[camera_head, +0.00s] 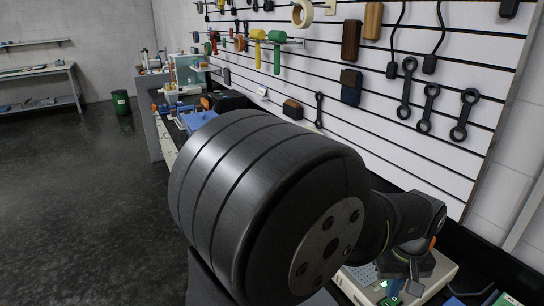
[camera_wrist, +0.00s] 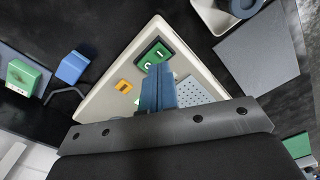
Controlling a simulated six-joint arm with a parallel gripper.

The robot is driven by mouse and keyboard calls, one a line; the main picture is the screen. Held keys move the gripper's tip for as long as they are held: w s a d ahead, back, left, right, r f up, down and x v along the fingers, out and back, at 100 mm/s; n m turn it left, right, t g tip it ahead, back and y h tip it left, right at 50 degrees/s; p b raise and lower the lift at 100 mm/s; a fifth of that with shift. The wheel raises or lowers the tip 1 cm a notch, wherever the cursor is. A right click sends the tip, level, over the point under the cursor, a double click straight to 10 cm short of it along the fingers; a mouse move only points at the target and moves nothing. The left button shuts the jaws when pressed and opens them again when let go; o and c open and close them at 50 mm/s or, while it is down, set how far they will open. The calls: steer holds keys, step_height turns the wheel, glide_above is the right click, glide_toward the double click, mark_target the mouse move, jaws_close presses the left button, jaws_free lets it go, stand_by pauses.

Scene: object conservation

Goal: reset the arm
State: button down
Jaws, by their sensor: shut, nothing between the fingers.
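My gripper's two blue fingers (camera_wrist: 158,90) are pressed together at the middle of the wrist view, with nothing between them. I cannot tell the height of the fingertips above the box. In the head view, my large dark arm link fills the centre and hides much of the bench. The pale box (camera_head: 443,271) shows at lower right, partly behind my wrist.
Green (camera_wrist: 24,76) and blue (camera_wrist: 72,67) blocks lie left of the box in the wrist view. A grey plate (camera_wrist: 258,52) lies right. In the head view, a slatted wall (camera_head: 330,60) with hanging wrenches (camera_head: 406,88) stands close behind my arm. Open floor (camera_head: 90,190) is at left.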

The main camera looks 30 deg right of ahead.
mark_target(387, 304)
step_height(387, 304, down, 4)
steer(key=shift+r, duration=0.35)
steer(key=shift+n+g, duration=0.7)
steer(key=shift+g, duration=0.2)
steer(key=r, duration=0.6)
steer(key=shift+d+r, duration=0.35)
steer(key=shift+d, duration=0.05)
steer(key=shift+d+f+n+g+h, duration=0.6)
steer(key=shift+n+g, duration=0.2)
steer(key=shift+n, duration=0.1)
steer(key=shift+w+d+f+n+g+h, duration=0.15)
steer(key=shift+d+n+g+h, duration=0.2)
steer(key=shift+d+n, duration=0.1)
steer(key=shift+w+d+f+n+g+h, duration=0.15)
steer(key=shift+d+n+g+h, duration=0.1)
steer(key=shift+d+n+g, duration=0.15)
steer(key=shift+w+d+f+n+g+h, duration=0.1)
steer(key=shift+w+d+n+g+h, duration=0.15)
steer(key=shift+w+d+n+h, duration=0.25)
steer(key=shift+w+d+f+n+g+h, duration=0.1)
steer(key=shift+w+d+n+g+h, duration=0.15)
steer(key=shift+n, duration=0.4)
steer(key=shift+s+r, duration=0.1)
